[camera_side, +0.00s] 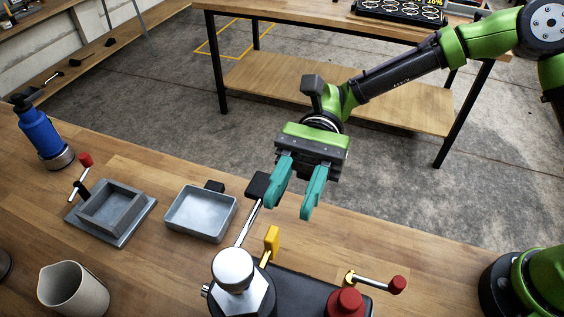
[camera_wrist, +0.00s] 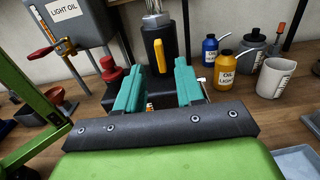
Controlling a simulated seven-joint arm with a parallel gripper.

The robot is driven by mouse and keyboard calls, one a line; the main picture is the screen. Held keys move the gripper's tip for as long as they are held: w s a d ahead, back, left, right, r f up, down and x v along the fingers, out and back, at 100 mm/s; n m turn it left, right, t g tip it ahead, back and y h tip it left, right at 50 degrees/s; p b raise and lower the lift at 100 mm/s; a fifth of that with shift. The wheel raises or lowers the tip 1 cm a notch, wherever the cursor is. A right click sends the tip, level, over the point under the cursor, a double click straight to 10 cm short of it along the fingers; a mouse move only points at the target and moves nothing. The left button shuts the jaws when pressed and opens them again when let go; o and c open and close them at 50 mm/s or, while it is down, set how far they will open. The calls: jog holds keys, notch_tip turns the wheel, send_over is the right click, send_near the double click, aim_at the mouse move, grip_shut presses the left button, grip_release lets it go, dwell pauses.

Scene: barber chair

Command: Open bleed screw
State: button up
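My gripper (camera_side: 288,210) has two teal fingers, spread apart and empty, above the bench's near part. In the wrist view, the open gripper (camera_wrist: 158,70) frames a yellow handle (camera_wrist: 160,55) on a dark body. In the side view, the yellow handle (camera_side: 271,242) stands upright below and left of the fingers, apart from them. Next to it is a silver cylinder (camera_side: 233,268) on a black base (camera_side: 300,291). A small silver fitting (camera_side: 205,291) sticks out at the cylinder's left. I cannot tell for certain which part is the bleed screw.
A chrome lever (camera_side: 248,223) with a black grip rises close left of my fingers. A red cap (camera_side: 346,302) and a red-knobbed lever (camera_side: 375,281) sit to the right. A grey tray (camera_side: 201,237), a square vise-like fixture (camera_side: 130,236), a beige cup (camera_side: 88,300) and blue bottle (camera_side: 40,135) stand left.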

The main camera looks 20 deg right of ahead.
aim_at(272, 241)
jog(key=x, duration=0.7)
jog(key=shift+a, duration=0.1)
grip_shut()
